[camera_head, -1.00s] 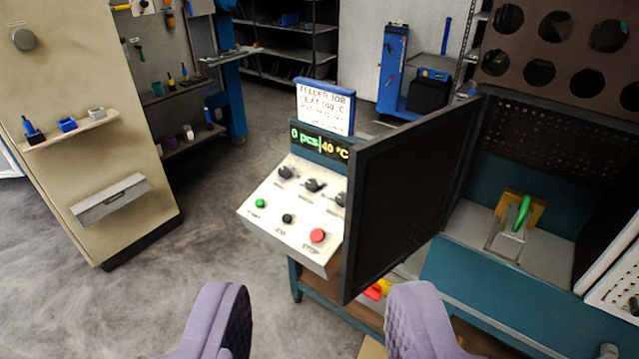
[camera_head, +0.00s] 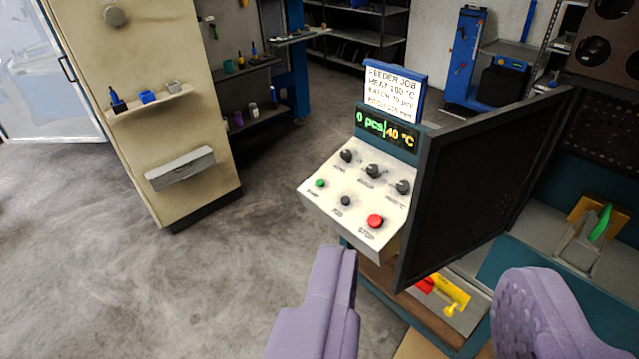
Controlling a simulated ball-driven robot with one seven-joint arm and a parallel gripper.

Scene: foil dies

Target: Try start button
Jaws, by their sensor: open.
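The green start button (camera_head: 320,183) is at the left of the lower row on the white sloped control panel (camera_head: 318,205). A black button (camera_head: 345,201) and a red stop button (camera_head: 375,221) sit to its right. Three black knobs form the row above. The display (camera_head: 386,134) reads "0 pcs" and "40 °C". A job card (camera_head: 392,92) stands on top, reading feeder job and heat, with some text unclear. My gripper (camera_head: 428,285) is open and empty, its two purple fingers apart at the bottom. It appears below and in front of the panel, not touching the button.
A dark open door panel (camera_head: 470,185) stands right of the controls. Behind it a green lever (camera_head: 601,224) shows. Red and yellow handles (camera_head: 452,296) lie below. A beige cabinet (camera_head: 190,120) stands at left. Grey floor (camera_head: 130,280) is clear at lower left.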

